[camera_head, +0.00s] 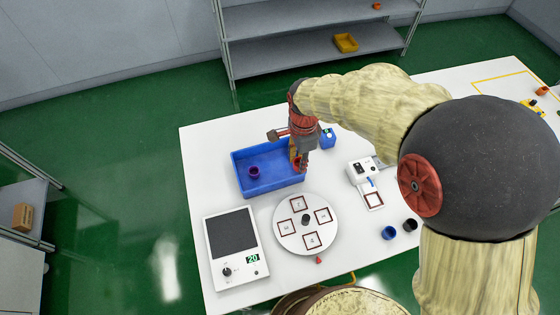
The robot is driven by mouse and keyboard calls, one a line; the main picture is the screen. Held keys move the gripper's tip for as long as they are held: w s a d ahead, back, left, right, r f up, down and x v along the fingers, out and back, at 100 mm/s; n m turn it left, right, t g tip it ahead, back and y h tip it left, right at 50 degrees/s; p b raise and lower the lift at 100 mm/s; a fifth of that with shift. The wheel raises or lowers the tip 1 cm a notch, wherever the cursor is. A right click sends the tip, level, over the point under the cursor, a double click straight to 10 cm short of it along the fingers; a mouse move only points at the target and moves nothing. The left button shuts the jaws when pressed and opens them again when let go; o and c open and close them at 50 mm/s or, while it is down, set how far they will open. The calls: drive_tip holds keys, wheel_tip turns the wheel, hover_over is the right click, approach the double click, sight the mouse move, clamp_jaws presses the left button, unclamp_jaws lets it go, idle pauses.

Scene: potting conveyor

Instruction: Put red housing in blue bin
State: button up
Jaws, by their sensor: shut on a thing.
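The blue bin (246,190) stands on the white table, left of its middle. My gripper (301,164) points down over the bin's right end. It is shut on a small red-orange piece, which looks like the red housing (295,161); the fingers and wrist hide much of it. I cannot tell whether the piece touches the bin floor or wall. A dark purple-blue round part (254,171) sits inside the bin toward the left.
A round turntable (305,242) with marked squares stands in front of the bin, beside a scale (236,247). A white device (364,181), a blue cup (389,233) and a black cup (411,225) are to the right. A small red piece (319,260) lies near the front edge.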

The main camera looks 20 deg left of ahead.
drive_tip(key=b, duration=0.2)
hover_over(281, 167)
drive_tip(key=f, duration=0.7)
drive_tip(key=shift+d, duration=0.25)
drive_tip(key=shift+a+f, duration=0.2)
drive_tip(key=shift+f, duration=1.55)
drive_tip(key=shift+f, duration=0.1)
drive_tip(key=o, duration=0.8)
wheel_tip(281, 167, up, 12)
drive_tip(key=p, duration=0.2)
drive_tip(key=shift+w+d+r, duration=0.1)
drive_tip(key=shift+r, duration=0.1)
